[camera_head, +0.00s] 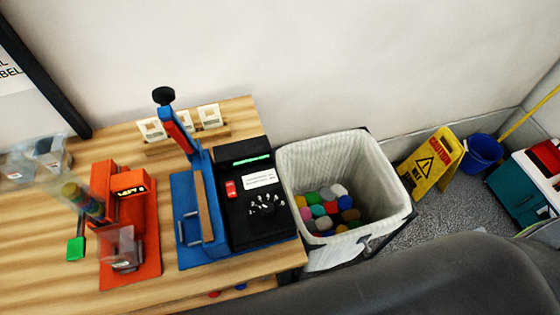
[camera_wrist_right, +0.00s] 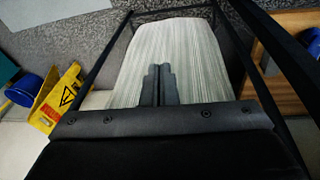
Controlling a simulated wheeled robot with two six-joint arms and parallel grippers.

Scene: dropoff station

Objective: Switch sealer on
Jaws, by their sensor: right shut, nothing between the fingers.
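The sealer is a blue press (camera_head: 205,215) with a raised lever arm and black knob, joined to a black control box (camera_head: 262,215) on the wooden table. The box has a red switch (camera_head: 230,189), a green strip, a white label and several small knobs. Whether the switch is on or off is too small to tell. My right gripper (camera_wrist_right: 158,82) is shut and empty in the right wrist view, in front of the white-lined bin, with the sealer out of that view. My dark arm crosses the lower right of the head view. My left gripper is not in view.
The white-lined bin (camera_head: 295,160) with several coloured lids stands right of the table (camera_head: 80,285). A red-orange device (camera_head: 150,255) sits left of the sealer, and small cards (camera_head: 209,116) stand behind. A yellow caution sign (camera_head: 430,158) and blue bucket (camera_head: 481,150) are farther right.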

